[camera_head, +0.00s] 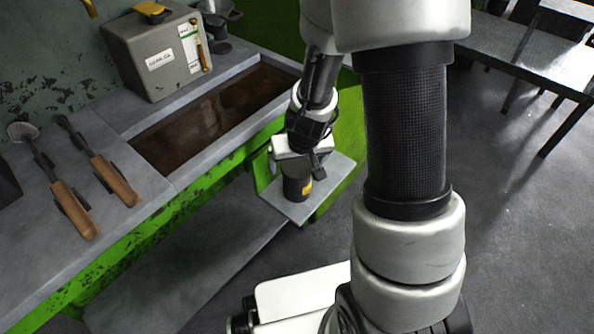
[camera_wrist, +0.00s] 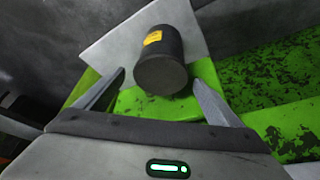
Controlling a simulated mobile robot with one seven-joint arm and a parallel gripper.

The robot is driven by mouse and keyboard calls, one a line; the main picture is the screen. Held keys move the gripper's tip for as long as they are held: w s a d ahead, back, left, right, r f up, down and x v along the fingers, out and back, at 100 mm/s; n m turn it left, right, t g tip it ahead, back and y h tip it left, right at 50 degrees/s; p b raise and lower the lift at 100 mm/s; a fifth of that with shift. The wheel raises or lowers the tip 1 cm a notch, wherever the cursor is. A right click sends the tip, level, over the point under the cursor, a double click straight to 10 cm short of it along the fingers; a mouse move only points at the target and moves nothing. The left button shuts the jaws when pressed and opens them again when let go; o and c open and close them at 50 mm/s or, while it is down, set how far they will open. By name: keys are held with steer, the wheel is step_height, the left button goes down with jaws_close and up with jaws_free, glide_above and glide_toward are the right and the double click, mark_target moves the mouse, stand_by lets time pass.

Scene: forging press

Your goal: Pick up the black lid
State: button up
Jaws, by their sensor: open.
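A black cylindrical can (camera_head: 298,187) with a yellow label stands on a small grey shelf (camera_head: 329,184) at the end of the green bench. Its flat, dark round top, which looks like the black lid (camera_wrist: 161,77), faces the camera in the wrist view. I cannot tell a seam between lid and can. My gripper (camera_head: 304,167) is above the can, its body hiding part of the top in the head view. In the wrist view my gripper (camera_wrist: 160,80) is open, with one finger on either side of the lid's outline and visible gaps; nothing is held.
A grey box (camera_head: 155,58) with a yellow item on top stands at the back of the bench, beside a dark sunken basin (camera_head: 215,115). Wooden-handled tools (camera_head: 98,168) lie at left. Floor at right is clear up to a metal table (camera_head: 520,60).

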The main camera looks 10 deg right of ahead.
steer(key=c, duration=1.2)
steer(key=shift+o, duration=0.2)
steer(key=shift+r, duration=0.1)
